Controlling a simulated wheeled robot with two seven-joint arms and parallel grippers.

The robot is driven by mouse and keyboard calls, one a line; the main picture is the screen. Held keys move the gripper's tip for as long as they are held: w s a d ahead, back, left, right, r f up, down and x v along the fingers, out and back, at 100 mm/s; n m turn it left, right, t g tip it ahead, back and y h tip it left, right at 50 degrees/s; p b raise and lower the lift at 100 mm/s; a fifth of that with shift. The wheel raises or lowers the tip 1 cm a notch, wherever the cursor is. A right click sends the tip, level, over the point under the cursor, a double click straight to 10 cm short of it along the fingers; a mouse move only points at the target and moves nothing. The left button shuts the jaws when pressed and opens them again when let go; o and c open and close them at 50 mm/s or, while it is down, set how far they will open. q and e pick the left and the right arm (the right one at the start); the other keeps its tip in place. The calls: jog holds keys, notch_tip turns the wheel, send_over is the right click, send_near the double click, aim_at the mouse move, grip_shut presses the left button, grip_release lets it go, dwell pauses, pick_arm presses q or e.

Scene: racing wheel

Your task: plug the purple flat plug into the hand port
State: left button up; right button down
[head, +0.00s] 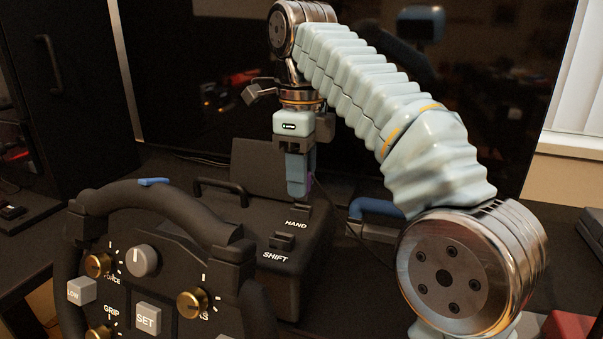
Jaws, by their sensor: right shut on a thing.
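My right gripper (298,188) points straight down over the black box and is shut on the purple flat plug (310,182). Only a thin purple sliver of the plug shows at the right of the blue fingers; the fingers hide the rest. The box (262,210) carries the labels HAND and SHIFT. The fingertips are just above the HAND label, at the spot where the hand port would be. The port itself is hidden, so I cannot tell whether the plug is in it or above it. My left gripper is not in view.
A black racing wheel (165,207) with knobs and buttons fills the lower left. A blue handle-like part (375,208) lies right of the box. A dark screen (480,100) stands behind.

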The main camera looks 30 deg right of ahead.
jog(key=shift+f+b, duration=1.25)
jog(key=shift+f, duration=0.05)
jog(key=c, duration=0.8)
grip_release()
notch_tip(320, 180, up, 8)
jog(key=p, duration=0.7)
jog(key=shift+f+p, duration=0.15)
jog(key=shift+p, duration=0.2)
jog(key=shift+f, duration=0.1)
